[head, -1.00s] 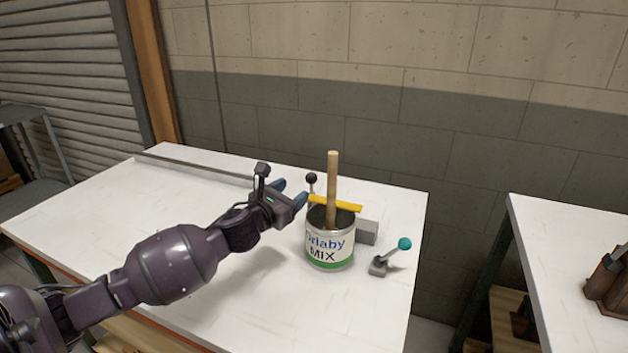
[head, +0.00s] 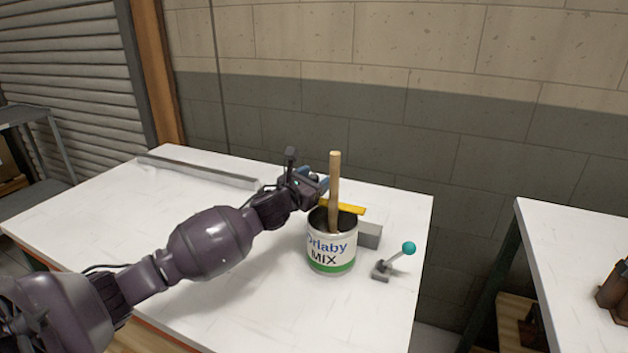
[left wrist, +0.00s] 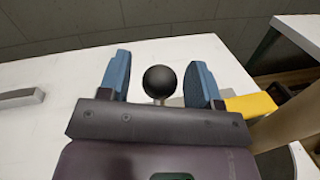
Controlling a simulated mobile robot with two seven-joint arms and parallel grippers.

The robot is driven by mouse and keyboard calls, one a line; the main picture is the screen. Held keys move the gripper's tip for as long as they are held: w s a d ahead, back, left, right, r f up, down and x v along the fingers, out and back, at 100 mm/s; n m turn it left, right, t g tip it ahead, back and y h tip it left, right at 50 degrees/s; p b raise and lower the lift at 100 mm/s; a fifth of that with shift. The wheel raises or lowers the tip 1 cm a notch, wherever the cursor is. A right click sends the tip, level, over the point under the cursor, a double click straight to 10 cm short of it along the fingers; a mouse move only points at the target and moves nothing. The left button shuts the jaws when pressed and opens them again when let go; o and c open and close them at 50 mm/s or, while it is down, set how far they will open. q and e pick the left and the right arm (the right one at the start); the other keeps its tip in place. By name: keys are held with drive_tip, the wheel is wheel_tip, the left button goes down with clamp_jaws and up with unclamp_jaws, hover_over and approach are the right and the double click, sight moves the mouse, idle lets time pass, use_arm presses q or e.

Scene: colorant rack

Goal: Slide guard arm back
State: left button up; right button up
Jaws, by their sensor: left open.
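A black ball knob (left wrist: 160,81) sits between the blue fingers of my left gripper (left wrist: 162,78). The fingers are open, with a gap on each side of the knob. In the head view my left gripper (head: 318,183) is behind and left of the can and hides the knob. My right gripper is out of view.
The wooden stick (head: 334,180) rises from the can close to my left gripper. A grey block (head: 369,234) and a lever with a teal knob (head: 408,248) stand to the right. A grey rail (head: 200,172) lies at the back left. The table's left part is clear.

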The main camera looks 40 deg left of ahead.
use_arm(q)
drive_tip(key=shift+c, duration=0.4)
clamp_jaws()
drive_tip(key=w, duration=0.2)
drive_tip(key=w+a, duration=0.1)
drive_tip(key=w, duration=0.1)
drive_tip(key=shift+b, duration=0.4)
drive_tip(key=shift+o, duration=0.4)
unclamp_jaws()
